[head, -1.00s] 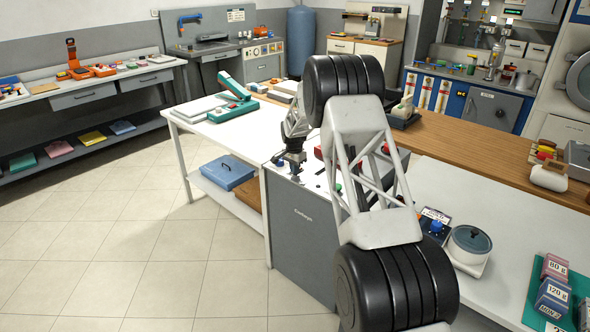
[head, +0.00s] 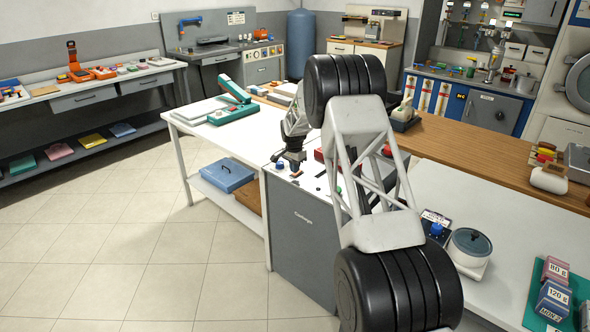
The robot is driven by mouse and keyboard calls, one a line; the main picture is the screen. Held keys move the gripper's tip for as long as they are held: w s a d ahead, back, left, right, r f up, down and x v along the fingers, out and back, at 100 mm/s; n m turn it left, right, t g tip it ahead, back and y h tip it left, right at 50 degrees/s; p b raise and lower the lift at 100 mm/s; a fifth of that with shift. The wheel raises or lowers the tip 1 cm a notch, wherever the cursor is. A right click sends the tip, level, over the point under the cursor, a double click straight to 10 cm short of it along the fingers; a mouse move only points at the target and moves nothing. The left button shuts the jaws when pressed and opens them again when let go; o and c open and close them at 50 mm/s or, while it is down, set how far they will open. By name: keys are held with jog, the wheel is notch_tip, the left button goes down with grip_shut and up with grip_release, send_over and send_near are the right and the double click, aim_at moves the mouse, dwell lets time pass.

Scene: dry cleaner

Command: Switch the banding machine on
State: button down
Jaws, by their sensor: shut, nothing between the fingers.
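A grey cabinet (head: 302,238) with a light top panel stands at the end of the white table, and small lettering on its front is too small to read surely. Its top carries a blue knob (head: 280,166) and several small black, red and green controls. I cannot tell for sure that this is the banding machine, and no switch label is legible. My gripper (head: 294,168) is dark and points down close over the panel's left part. It is shut and empty. Whether its tips touch a control cannot be told. My arm hides much of the panel's right side.
A white table (head: 225,135) with a green-handled device (head: 236,105) lies behind left; a blue box (head: 228,175) is on its lower shelf. Right are a wooden counter (head: 470,150), a blue-knobbed unit (head: 437,226) and a lidded pot (head: 470,246). The tiled floor at left is clear.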

notch_tip(320, 180, up, 13)
jog(key=s+a, duration=0.1)
jog(key=a, duration=0.1)
jog(key=shift+s+r, duration=0.15)
jog(key=shift+s, duration=0.25)
jog(key=shift+d+r, duration=0.1)
dwell(0.3)
jog(key=s+d+r+n, duration=0.1)
jog(key=s+d+r, duration=0.2)
jog(key=s+r, duration=0.65)
jog(key=s+d+r+n+t, duration=0.15)
jog(key=s+d+r, duration=0.3)
jog(key=s, duration=0.95)
jog(key=s+d+r+n, duration=0.2)
jog(key=s+r, duration=0.5)
jog(key=s, duration=0.5)
jog(key=s+d+f+n, duration=0.1)
jog(key=s+f, duration=0.1)
jog(key=s, duration=1.1)
jog(key=s+d+f+n, duration=0.2)
jog(key=s, duration=1.1)
jog(key=s+d+f+n, duration=0.1)
jog(key=s+f, duration=0.1)
jog(key=s, duration=1.1)
jog(key=shift+s+d+t, duration=0.2)
jog(key=shift+d+t, duration=0.1)
jog(key=shift+t, duration=0.05)
